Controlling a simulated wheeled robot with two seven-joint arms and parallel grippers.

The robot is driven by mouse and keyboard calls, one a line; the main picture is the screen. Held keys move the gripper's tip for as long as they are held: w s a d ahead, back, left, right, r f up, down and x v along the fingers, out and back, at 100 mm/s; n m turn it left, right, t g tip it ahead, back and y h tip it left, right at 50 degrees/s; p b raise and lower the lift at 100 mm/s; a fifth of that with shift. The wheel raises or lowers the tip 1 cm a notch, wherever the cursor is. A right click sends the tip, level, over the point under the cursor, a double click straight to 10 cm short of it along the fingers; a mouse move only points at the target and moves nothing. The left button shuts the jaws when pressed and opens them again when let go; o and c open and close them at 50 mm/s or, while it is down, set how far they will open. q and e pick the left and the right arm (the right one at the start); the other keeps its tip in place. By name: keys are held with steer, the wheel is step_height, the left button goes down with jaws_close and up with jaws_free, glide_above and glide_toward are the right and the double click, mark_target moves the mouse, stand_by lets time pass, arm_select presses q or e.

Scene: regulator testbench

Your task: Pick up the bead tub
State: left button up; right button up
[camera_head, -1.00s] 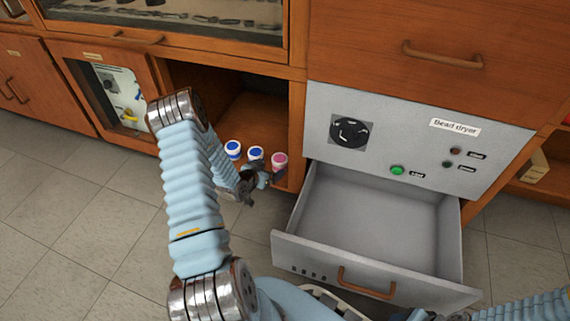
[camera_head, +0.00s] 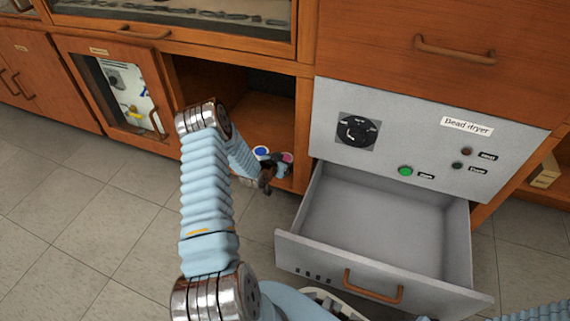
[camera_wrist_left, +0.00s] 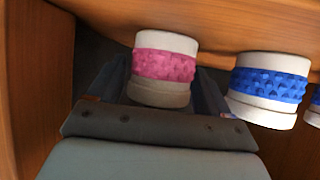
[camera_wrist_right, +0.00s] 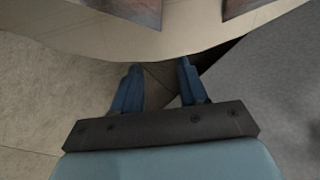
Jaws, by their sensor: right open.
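A white tub with a pink band (camera_wrist_left: 165,65) stands between the two fingers of my left gripper (camera_wrist_left: 163,78) in the left wrist view. The fingers lie on either side of it, very close; whether they press on it cannot be told. In the head view my left gripper (camera_head: 275,170) reaches into the open cabinet bay and partly covers the pink tub (camera_head: 287,157). A white tub with a blue band (camera_wrist_left: 268,88) stands beside it, also visible in the head view (camera_head: 261,152). My right gripper (camera_wrist_right: 157,85) is open and empty.
An open, empty grey drawer (camera_head: 375,220) juts out right of the bay, under the bead dryer panel (camera_head: 420,135). The bay's wooden side wall (camera_wrist_left: 22,70) is close to my left gripper. Another blue-banded tub (camera_wrist_left: 314,108) shows at the edge. Floor on the left is clear.

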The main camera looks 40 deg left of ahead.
mark_target(285, 158)
arm_select(q)
steer(key=c, duration=0.8)
steer(key=shift+o, duration=0.2)
steer(key=shift+r, duration=0.55)
step_height(285, 158, up, 3)
steer(key=shift+f+p, duration=0.15)
steer(key=shift+p, duration=0.45)
steer(key=r+p+v, duration=0.1)
steer(key=p+v, duration=0.2)
steer(key=v, duration=1.4)
steer(key=shift+w, duration=0.3)
